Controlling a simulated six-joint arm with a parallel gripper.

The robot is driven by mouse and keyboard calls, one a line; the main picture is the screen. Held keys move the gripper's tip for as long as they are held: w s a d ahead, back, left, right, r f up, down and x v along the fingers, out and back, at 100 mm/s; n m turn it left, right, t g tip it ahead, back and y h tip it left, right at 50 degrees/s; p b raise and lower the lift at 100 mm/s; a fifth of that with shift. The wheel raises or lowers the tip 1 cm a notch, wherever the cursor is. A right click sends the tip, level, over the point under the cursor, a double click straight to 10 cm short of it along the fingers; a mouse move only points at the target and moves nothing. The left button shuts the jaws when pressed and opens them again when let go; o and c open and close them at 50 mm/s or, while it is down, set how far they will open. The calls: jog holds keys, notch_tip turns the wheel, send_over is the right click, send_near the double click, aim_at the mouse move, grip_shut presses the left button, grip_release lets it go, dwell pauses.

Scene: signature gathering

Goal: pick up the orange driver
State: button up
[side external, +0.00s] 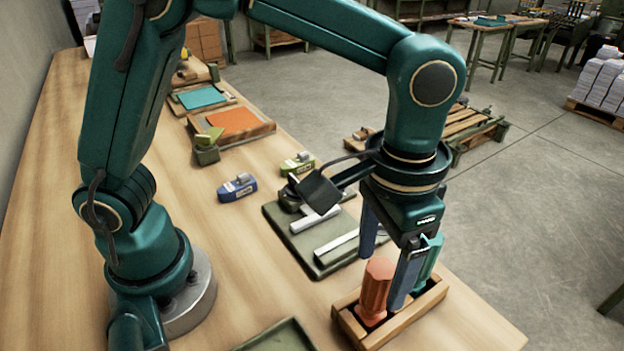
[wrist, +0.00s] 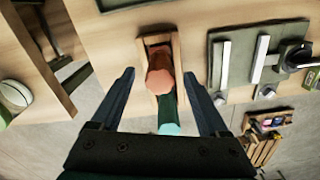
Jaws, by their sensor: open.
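The orange driver (side external: 375,290) stands upright, handle up, in a small wooden rack (side external: 412,316) at the table's front. In the wrist view the orange driver (wrist: 159,77) shows between my finger lines. A teal driver (side external: 430,262) stands beside it in the same rack; its handle (wrist: 170,118) is nearer my gripper base in the wrist view. My gripper (side external: 382,282) is open and empty, pointing down over the rack, with one finger in front of the teal driver. In the wrist view my gripper (wrist: 159,75) has its fingers apart on either side of the drivers.
A green mat (side external: 330,265) with pale metal bars lies behind the rack. Small blue (side external: 237,187) and green (side external: 298,163) items sit further back. A green tray (side external: 278,340) shows at the front. The table's right edge is close to the rack; open floor lies beyond.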

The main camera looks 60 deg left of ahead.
aim_at(374, 297)
jog(key=shift+f, duration=2.5)
grip_shut()
jog(key=shift+r, duration=0.1)
